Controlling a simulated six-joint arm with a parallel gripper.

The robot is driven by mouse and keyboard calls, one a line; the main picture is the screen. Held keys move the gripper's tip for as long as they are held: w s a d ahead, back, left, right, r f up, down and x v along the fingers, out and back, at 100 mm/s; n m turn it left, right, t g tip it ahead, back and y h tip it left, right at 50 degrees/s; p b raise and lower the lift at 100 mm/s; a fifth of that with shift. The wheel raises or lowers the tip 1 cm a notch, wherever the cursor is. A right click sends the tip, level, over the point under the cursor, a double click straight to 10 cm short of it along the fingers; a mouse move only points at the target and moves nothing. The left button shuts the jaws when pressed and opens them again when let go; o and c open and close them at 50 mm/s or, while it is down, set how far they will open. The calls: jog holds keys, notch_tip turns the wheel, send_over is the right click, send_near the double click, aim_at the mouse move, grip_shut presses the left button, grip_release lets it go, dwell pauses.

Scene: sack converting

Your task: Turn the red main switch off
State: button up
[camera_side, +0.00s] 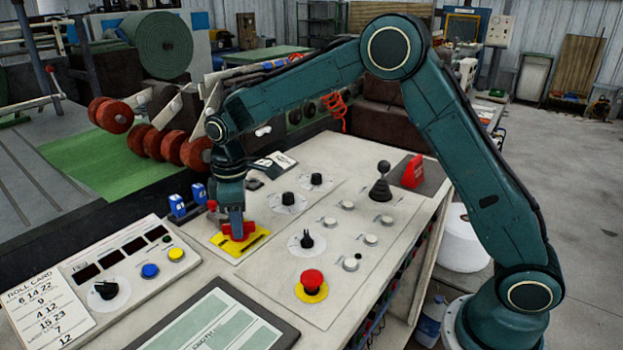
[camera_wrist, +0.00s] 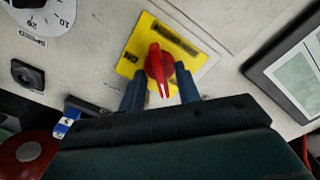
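The red main switch (camera_side: 228,233) is a rotary knob on a yellow plate (camera_side: 254,243), toward the left of the sloping control panel. In the wrist view the red knob (camera_wrist: 158,62) has a pale pointer line toward the bottom of the picture, and the yellow plate (camera_wrist: 140,38) has dark lettering that I cannot fully read. My gripper (camera_wrist: 160,78) points down at the switch, with one blue finger on each side of the knob. The fingers look apart, with the knob between them and no clear grip on it. In the side view my gripper (camera_side: 237,218) partly hides the knob.
A red mushroom button (camera_side: 312,281), black dials (camera_side: 307,241) and a black joystick (camera_side: 381,183) share the panel. Blue padlock-like blocks (camera_side: 178,206) stand left of the switch. A tablet-like screen (camera_side: 215,325) lies in front. Red rollers (camera_side: 173,141) are behind.

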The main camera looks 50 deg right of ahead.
notch_tip(320, 180, up, 14)
dwell(1.0)
jog(key=s+d+r+m+t, duration=0.1)
jog(key=s+d+r+m, duration=0.15)
jog(key=s, duration=0.55)
jog(key=s+d+r+m+t, duration=0.2)
jog(key=s+d+r, duration=0.2)
jog(key=s, duration=0.4)
jog(key=s+d+f+m+t, duration=0.1)
jog(key=s+f+m, duration=0.1)
jog(key=s, duration=0.6)
jog(key=s+d+f+m+t, duration=0.1)
jog(key=s+f, duration=0.3)
jog(key=s, duration=0.4)
jog(key=shift+d+m+t, duration=0.3)
jog(key=shift+d+m, duration=0.2)
jog(key=shift+m, duration=0.35)
